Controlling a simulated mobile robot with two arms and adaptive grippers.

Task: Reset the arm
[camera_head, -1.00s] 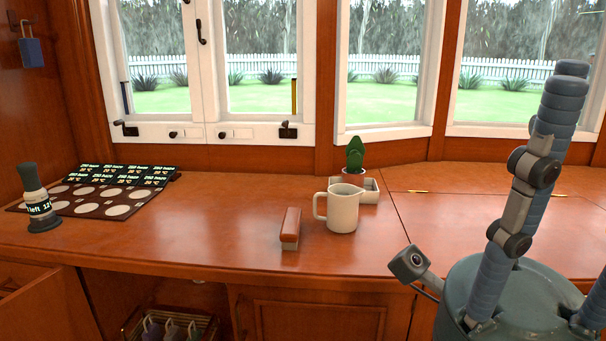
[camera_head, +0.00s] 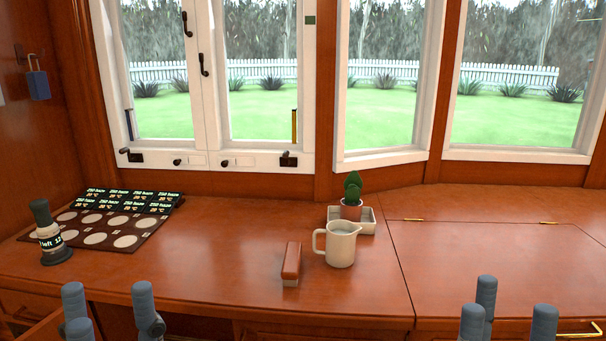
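My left gripper (camera_head: 110,312) shows at the bottom left, with blue-grey fingers upright, spread apart and empty. My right gripper (camera_head: 507,316) shows at the bottom right in the same pose, fingers apart with nothing between them. Only the finger ends are in view. The palms and arms are below the picture's edge. Both are at the front side of the wooden counter (camera_head: 220,250), and I see no contact with any object.
A cream pitcher (camera_head: 341,246), a brown-topped block (camera_head: 291,262) and a potted cactus (camera_head: 352,190) in a white tray (camera_head: 367,225) stand mid-counter. A dark stamp-like object (camera_head: 52,235) and a board with pale discs (camera_head: 95,238) are left. The right counter is clear.

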